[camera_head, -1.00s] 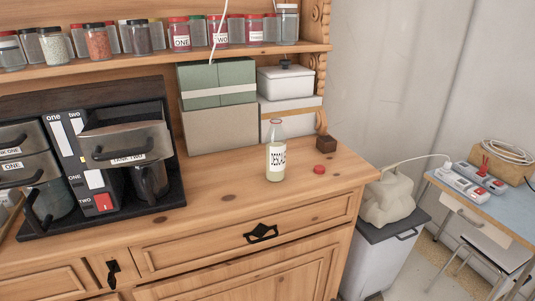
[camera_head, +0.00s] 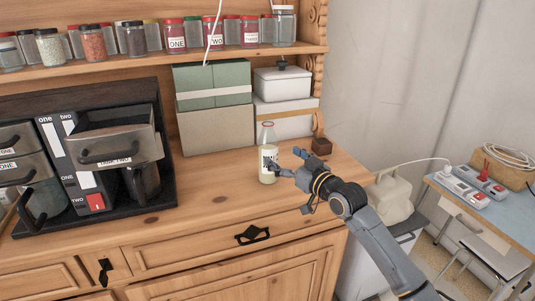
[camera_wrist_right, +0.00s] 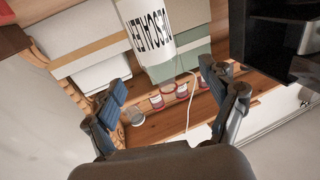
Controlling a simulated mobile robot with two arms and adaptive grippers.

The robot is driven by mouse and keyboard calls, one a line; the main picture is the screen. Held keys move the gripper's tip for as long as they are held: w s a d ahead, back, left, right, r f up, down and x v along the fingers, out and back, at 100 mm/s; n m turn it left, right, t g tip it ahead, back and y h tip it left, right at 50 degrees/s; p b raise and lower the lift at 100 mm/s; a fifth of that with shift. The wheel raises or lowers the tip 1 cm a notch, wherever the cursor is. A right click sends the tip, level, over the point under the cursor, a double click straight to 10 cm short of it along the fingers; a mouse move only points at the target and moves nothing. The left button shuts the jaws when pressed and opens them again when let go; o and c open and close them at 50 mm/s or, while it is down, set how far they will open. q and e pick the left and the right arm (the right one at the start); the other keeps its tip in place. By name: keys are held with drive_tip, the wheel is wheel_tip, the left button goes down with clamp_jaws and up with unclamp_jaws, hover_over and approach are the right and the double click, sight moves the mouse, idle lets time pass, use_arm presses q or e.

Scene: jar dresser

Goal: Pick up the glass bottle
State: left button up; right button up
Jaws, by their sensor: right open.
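The glass bottle (camera_head: 267,150) stands upright on the wooden dresser top, with a white label in dark letters and a pale neck. My right gripper (camera_head: 287,165) comes in from the right, just beside the bottle's lower half, and partly covers its label. In the right wrist view the bottle (camera_wrist_right: 155,35) appears ahead, beyond the two fingertips and between their lines. The right gripper (camera_wrist_right: 160,80) is open with nothing between its fingers. My left gripper is not in view.
A small brown wooden box (camera_head: 321,146) stands to the right of the bottle. Green and grey boxes (camera_head: 213,105) and white boxes (camera_head: 285,117) stand behind it. The black coffee machine (camera_head: 95,150) is at the left. A jar shelf (camera_head: 150,63) hangs above. The dresser top left of the bottle is clear.

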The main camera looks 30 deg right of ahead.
sight(274, 151)
drive_tip(key=w, duration=0.3)
drive_tip(key=shift+w, duration=0.1)
drive_tip(key=shift+w+p, duration=0.45)
drive_tip(key=shift+p, duration=0.15)
drive_tip(key=w, duration=0.1)
drive_tip(key=w+p, duration=0.1)
drive_tip(key=w, duration=0.2)
drive_tip(key=shift+d+f, duration=0.15)
drive_tip(key=shift+f, duration=0.2)
drive_tip(key=shift+w+f, duration=0.1)
drive_tip(key=shift+w, duration=0.1)
drive_tip(key=shift+c, duration=0.6)
drive_tip(key=c, duration=1.4)
clamp_jaws()
drive_tip(key=shift+r, duration=0.2)
